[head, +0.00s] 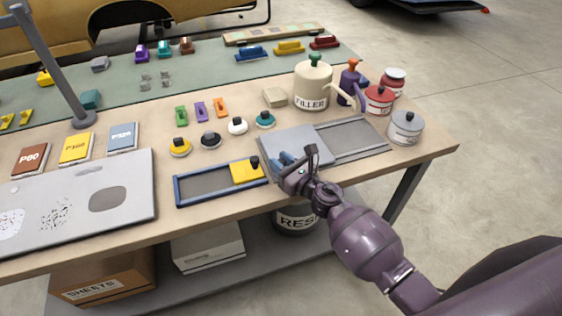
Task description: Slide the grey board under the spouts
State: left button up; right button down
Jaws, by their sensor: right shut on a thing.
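The grey board (302,140) lies flat on the left part of a darker grey tray (352,138) near the table's front edge. My right gripper (290,166) is at the board's front edge, shut on a blue handle (284,157) that appears to belong to the board; the jaws partly hide it. A cream FILLER pump bottle (312,84) and a purple pump bottle (348,80) with an orange top stand behind the tray. Their spouts point toward the tray's right part, which is bare. My left gripper is not in view.
Red tins (378,101) and a grey tin (405,129) stand right of the tray. A blue-framed tray (205,186) with a yellow block lies to the left. Small coloured knobs (237,126) sit behind. A bin marked RES (296,218) is under the table.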

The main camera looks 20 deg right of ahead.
aim_at(333, 156)
jog(key=shift+d, duration=0.25)
jog(key=d+b, duration=0.2)
jog(key=d, duration=0.3)
jog(key=d+b, duration=0.1)
jog(key=d, duration=0.4)
jog(key=d+b, duration=0.2)
jog(key=d, duration=0.3)
jog(key=shift+w+d+f+b, duration=0.25)
jog(key=shift+f+b, duration=0.05)
jog(key=shift+f, duration=0.05)
jog(key=shift+d+r+b, duration=0.15)
jog(key=shift+d+b, duration=0.3)
jog(key=shift+d, duration=0.75)
jog(key=shift+d+r, duration=0.1)
jog(key=shift+d, duration=0.4)
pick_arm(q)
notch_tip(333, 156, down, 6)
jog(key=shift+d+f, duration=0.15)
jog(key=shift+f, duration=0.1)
pick_arm(e)
jog(key=shift+w+r, duration=0.1)
jog(key=shift+r, duration=0.05)
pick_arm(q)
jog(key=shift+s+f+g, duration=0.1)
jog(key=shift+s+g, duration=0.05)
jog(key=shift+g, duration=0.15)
pick_arm(e)
jog(key=shift+d, duration=0.1)
